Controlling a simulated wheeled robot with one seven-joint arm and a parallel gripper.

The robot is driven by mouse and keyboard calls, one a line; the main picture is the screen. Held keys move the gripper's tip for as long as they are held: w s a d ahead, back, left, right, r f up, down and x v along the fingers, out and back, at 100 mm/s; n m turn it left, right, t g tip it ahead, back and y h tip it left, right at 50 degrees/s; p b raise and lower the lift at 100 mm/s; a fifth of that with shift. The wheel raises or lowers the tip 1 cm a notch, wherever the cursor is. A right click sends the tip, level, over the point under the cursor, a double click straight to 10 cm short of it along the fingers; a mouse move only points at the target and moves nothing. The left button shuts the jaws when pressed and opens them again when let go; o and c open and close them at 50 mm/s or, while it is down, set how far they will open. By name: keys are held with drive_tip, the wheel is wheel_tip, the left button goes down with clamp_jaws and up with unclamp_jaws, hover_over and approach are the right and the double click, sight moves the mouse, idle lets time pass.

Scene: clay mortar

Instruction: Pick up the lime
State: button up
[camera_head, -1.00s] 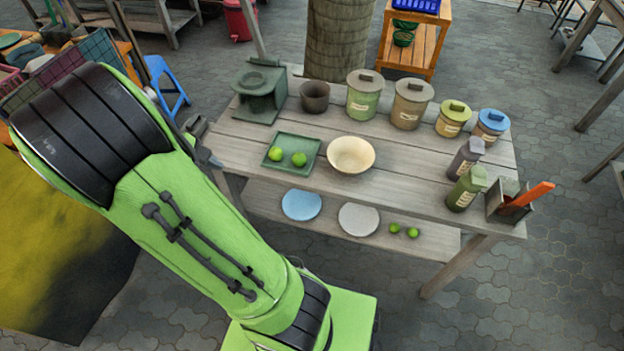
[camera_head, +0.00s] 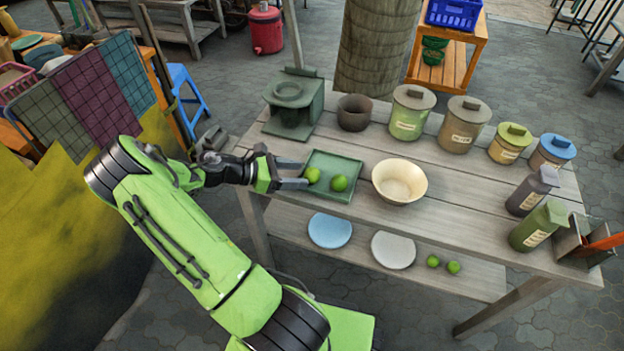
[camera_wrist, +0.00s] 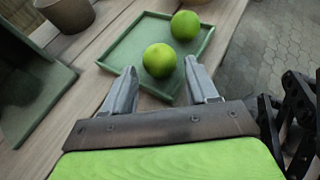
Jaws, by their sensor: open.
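Two limes lie on a square green tray (camera_head: 345,162) on the wooden table. The left lime (camera_head: 312,175) is nearest my gripper (camera_head: 304,175), and the right lime (camera_head: 339,183) lies beside it, a little apart. In the wrist view the near lime (camera_wrist: 159,60) sits just ahead of the gap between my two fingers, and the far lime (camera_wrist: 185,25) is beyond it to the right. My gripper is open and empty, with its fingertips at the tray's near edge. Two more limes (camera_head: 433,261) lie on the lower shelf.
A cream bowl (camera_head: 399,181) stands right of the tray. A green stove-like block (camera_head: 293,105) and a dark pot (camera_head: 354,112) stand behind it. Several lidded jars (camera_head: 411,112) line the back. Plates (camera_head: 330,230) lie on the lower shelf.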

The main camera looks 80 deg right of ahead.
sight(306, 173)
drive_tip(key=b+x, duration=0.2)
drive_tip(key=x, duration=0.3)
drive_tip(key=shift+f, duration=0.1)
drive_tip(key=c, duration=0.7)
drive_tip(key=shift+c, duration=0.2)
drive_tip(key=shift+r, duration=0.25)
wheel_tip(306, 173, up, 10)
drive_tip(key=p, duration=0.4)
drive_tip(key=shift+f, duration=0.1)
